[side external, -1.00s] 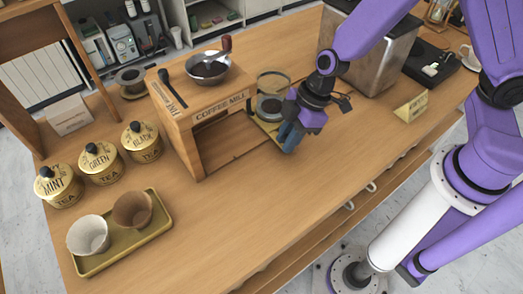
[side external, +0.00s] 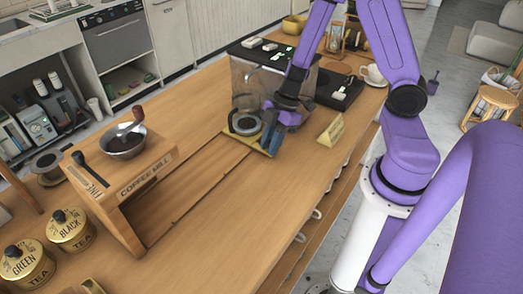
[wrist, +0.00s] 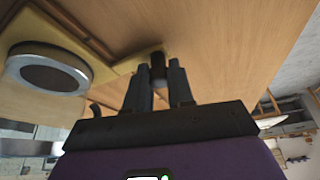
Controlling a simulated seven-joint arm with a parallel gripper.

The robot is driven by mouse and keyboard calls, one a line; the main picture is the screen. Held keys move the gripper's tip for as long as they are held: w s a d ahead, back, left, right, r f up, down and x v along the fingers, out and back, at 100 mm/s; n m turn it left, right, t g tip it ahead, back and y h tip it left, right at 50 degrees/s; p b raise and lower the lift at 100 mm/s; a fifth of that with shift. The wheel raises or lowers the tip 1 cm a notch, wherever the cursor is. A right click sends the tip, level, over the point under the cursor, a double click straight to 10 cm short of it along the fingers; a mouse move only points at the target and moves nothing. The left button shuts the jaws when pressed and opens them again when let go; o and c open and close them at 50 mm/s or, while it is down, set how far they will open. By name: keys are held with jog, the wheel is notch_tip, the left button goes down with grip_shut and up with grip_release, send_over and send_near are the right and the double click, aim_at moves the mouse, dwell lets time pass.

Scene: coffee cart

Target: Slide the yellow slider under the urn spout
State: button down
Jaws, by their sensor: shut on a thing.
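The yellow slider (side external: 240,142) lies flat on the wooden counter at the near end of the urn, carrying a dark round piece with a pale disc (side external: 246,124). The wrist view also shows the slider (wrist: 112,72) with its round grey disc (wrist: 48,73) and a dark upright knob (wrist: 158,68) at its edge. My gripper (side external: 268,148) is shut on that knob, a finger on each side in the wrist view (wrist: 158,82). The metal urn (side external: 250,82) stands right behind the slider. Its spout is not clearly visible.
A wooden coffee mill stand (side external: 150,182) with a metal bowl (side external: 122,146) stands at the left. A long sunken track (side external: 185,195) runs from it towards the slider and is clear. Tea tins (side external: 70,229) are at front left.

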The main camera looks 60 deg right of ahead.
jog(key=shift+d, duration=0.6)
jog(key=c, duration=1)
grip_release()
jog(key=shift+r, duration=0.1)
jog(key=shift+d+r, duration=0.1)
jog(key=shift+r, duration=0.4)
jog(key=shift+s+d+r, duration=0.1)
jog(key=shift+d+r, duration=0.15)
jog(key=shift+r, duration=1.5)
jog(key=shift+s+d+r, duration=0.1)
jog(key=shift+d+r, duration=0.15)
jog(key=shift+r, duration=1.45)
jog(key=shift+s+d+r, duration=0.1)
jog(key=shift+d+r, duration=0.15)
jog(key=shift+r, duration=1.5)
